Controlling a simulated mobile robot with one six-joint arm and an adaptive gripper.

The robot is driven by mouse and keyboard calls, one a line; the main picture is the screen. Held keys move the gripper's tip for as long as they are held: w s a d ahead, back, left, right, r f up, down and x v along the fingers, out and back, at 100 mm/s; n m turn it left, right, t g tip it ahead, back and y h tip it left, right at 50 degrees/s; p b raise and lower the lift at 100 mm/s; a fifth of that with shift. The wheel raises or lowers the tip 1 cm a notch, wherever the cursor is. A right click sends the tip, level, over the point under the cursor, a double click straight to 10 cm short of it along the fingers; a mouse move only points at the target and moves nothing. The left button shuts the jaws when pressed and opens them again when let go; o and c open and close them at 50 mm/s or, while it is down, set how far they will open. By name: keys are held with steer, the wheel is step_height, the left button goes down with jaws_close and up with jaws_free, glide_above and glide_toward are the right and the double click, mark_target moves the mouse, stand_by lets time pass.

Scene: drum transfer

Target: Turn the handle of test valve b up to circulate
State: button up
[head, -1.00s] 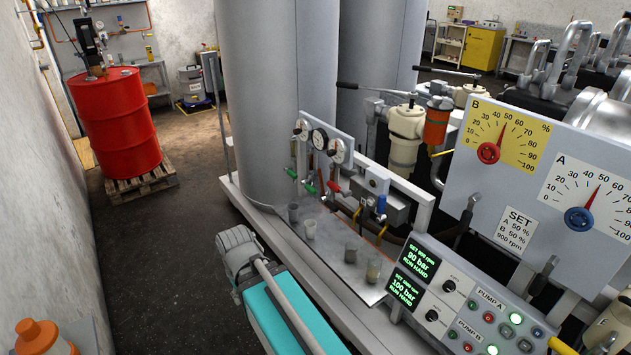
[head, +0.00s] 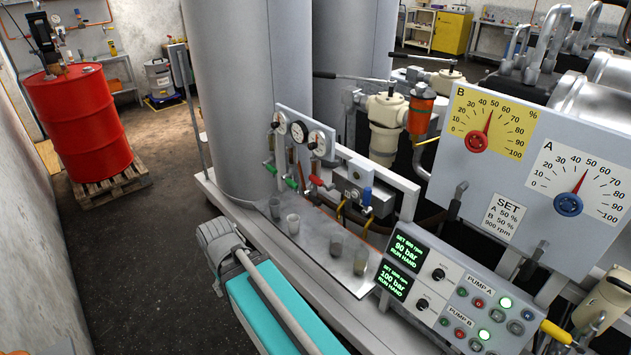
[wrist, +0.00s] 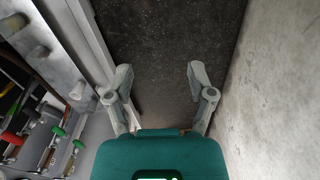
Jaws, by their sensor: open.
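A small test panel with round gauges (head: 298,130) stands at the foot of the tall grey tanks. Below the gauges are small valves with a green handle (head: 270,167), a second green handle (head: 291,183) and a red handle (head: 318,182). I cannot read which is test valve b. In the wrist view, a red handle (wrist: 12,138) and a green handle (wrist: 57,131) show at the lower left. My gripper (wrist: 160,80) is open and empty over the dark floor. In the head view my gripper (head: 220,245) is left of the panel's ledge, apart from the handles.
Several cups (head: 293,224) stand on the ledge below the valves. A pump control box (head: 440,295) and a dial board (head: 545,160) stand to the right. A red drum (head: 80,125) on a pallet is at the left. A wall (wrist: 285,90) is close on my gripper's right.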

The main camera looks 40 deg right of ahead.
steer(key=w+d+f+m+t+y+b, duration=0.1)
steer(key=w+d+f+m+t+b, duration=0.1)
steer(key=w+f+t+b, duration=0.3)
steer(key=w+d+f+m+y+b, duration=0.1)
steer(key=w+d+m+b, duration=0.15)
steer(key=w, duration=0.45)
steer(key=w+d+f+m+t+h+b, duration=0.1)
steer(key=w+d+f+m+t+b, duration=0.1)
steer(key=w+d+m+t+b, duration=0.5)
steer(key=m+t+h+b, duration=0.3)
steer(key=m+h+b, duration=1.05)
steer(key=b, duration=0.25)
glide_toward(316, 180)
steer(key=shift+s+a+f+n, duration=0.3)
steer(key=shift+s+a+f, duration=0.45)
steer(key=shift+s+f, duration=0.1)
steer(key=shift+w+p, duration=0.1)
steer(key=shift+p, duration=0.2)
steer(key=p+x, duration=0.1)
steer(key=x, duration=1.2)
steer(key=shift+w+d+r+p, duration=0.1)
steer(key=shift+w+d+p, duration=0.1)
steer(key=shift+d+p, duration=0.15)
